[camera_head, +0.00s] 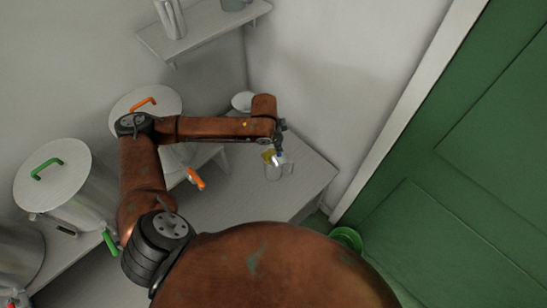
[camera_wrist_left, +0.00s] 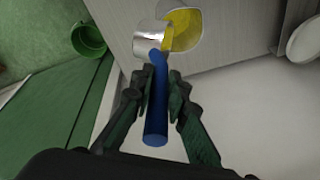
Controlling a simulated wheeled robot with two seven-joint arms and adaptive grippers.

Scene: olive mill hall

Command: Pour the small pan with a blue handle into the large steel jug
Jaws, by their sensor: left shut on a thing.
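The small steel pan (camera_wrist_left: 150,42) with the blue handle (camera_wrist_left: 156,112) is held by my left gripper (camera_wrist_left: 159,82), whose fingers are shut on the handle. The pan is tilted at the large steel jug (camera_wrist_left: 198,42). A yellow stream (camera_wrist_left: 167,38) leaves the pan's edge, and yellow liquid (camera_wrist_left: 188,22) shows inside the jug. In the head view, my left gripper (camera_head: 280,139) is above the jug (camera_head: 279,173), with the pan (camera_head: 279,160) small and partly hidden. I cannot tell whether pan and jug touch. My right gripper is not in view.
The jug stands near the end of a grey bench (camera_head: 310,178). A white bowl (camera_head: 242,101) is behind my arm. Lidded steel drums (camera_head: 70,190) stand at left. A green bucket (camera_head: 347,238) is on the floor beside the bench, near a green door (camera_head: 450,190).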

